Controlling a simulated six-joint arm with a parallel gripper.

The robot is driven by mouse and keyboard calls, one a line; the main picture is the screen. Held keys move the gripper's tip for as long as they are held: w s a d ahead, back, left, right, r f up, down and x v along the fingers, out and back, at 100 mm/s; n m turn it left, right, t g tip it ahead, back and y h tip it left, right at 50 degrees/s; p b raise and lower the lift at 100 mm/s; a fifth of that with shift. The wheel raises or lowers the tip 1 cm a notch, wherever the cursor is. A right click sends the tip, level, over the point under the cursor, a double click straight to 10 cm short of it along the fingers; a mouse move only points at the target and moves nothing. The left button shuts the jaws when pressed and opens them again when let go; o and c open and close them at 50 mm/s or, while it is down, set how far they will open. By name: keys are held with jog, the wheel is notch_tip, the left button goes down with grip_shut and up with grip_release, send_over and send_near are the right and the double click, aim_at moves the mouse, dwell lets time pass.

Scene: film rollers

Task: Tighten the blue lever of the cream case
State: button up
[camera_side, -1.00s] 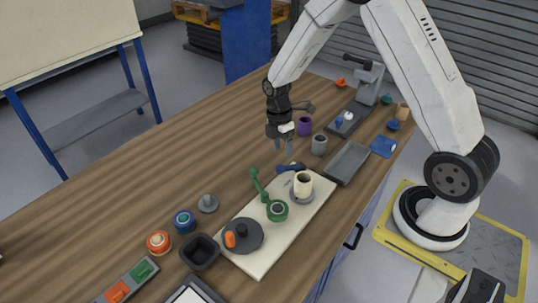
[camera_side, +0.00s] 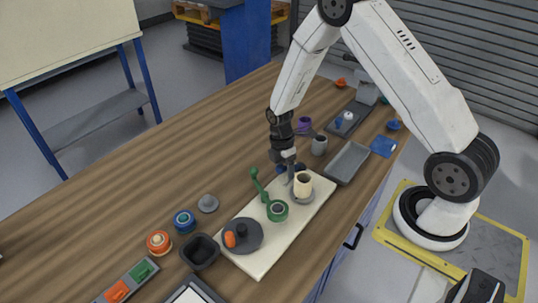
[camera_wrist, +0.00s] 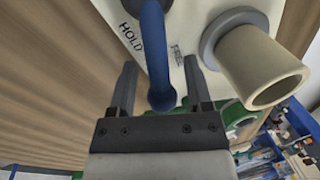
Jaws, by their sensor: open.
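My gripper is open, with one finger on each side of the lever; contact cannot be told.
On the same board stand a green lever with a green ring (camera_side: 277,210) and a dark grey disc (camera_side: 243,236) with an orange knob. A grey cup (camera_side: 319,145) and a grey tray (camera_side: 347,162) lie beyond. The wooden table left of the board is largely clear.

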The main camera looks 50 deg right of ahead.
grip_shut()
jog(key=shift+a, duration=0.1)
dwell(1.4)
